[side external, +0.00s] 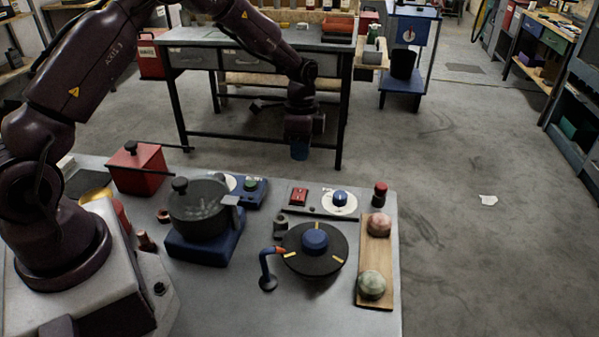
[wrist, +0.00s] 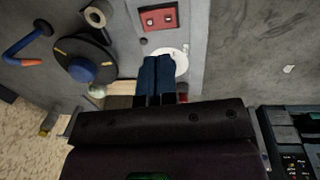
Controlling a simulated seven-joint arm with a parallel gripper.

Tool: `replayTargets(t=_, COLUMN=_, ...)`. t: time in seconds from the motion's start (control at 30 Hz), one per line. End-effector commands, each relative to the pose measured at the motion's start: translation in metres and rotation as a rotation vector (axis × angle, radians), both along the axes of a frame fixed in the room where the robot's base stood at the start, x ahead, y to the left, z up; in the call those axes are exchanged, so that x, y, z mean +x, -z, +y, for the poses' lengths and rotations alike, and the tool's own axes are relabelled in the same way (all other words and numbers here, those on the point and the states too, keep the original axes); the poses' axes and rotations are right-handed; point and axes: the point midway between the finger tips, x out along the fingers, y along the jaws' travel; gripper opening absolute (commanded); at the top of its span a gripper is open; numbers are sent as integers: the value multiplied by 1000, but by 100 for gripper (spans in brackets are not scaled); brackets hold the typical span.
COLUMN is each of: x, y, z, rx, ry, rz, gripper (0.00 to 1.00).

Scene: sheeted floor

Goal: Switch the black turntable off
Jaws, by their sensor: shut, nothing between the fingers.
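The black turntable (side external: 299,259) with a blue hub and yellow marks sits on the grey bench; it also shows at the upper left of the wrist view (wrist: 62,50). Behind it, a panel carries a red switch block (side external: 299,196) and a blue knob (side external: 340,198) on a white dial (side external: 340,209). My gripper (side external: 299,152) points down, high above and behind the panel in the side view. In the wrist view its blue fingers (wrist: 157,62) are together and empty. They hide the knob and part of the white dial (wrist: 182,60); the red block (wrist: 158,18) shows beyond them.
A blue bent arm (side external: 266,265) with an orange tip stands at the turntable's left. A wooden board (side external: 375,253) with two round stones lies right, a red-topped black post (side external: 380,194) behind it. A dark pot (side external: 198,211) on a blue base and a red box (side external: 137,168) stand left.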

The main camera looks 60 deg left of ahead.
Motion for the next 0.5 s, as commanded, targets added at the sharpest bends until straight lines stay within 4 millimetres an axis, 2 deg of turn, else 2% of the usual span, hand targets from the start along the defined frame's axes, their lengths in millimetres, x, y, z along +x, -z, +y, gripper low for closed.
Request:
replayTargets(t=0.03, x=2, y=-12, z=1, rx=1, ry=0, rz=-5, gripper=0)
replayTargets(t=0.2, x=4, y=-38, z=4, rx=1, ry=0, rz=-2, gripper=0)
replayTargets(t=0.33, x=4, y=-49, z=4, rx=0, ry=0, rz=0, gripper=0)
replayTargets(t=0.5, x=4, y=-51, z=5, rx=-1, ry=0, rz=1, gripper=0)
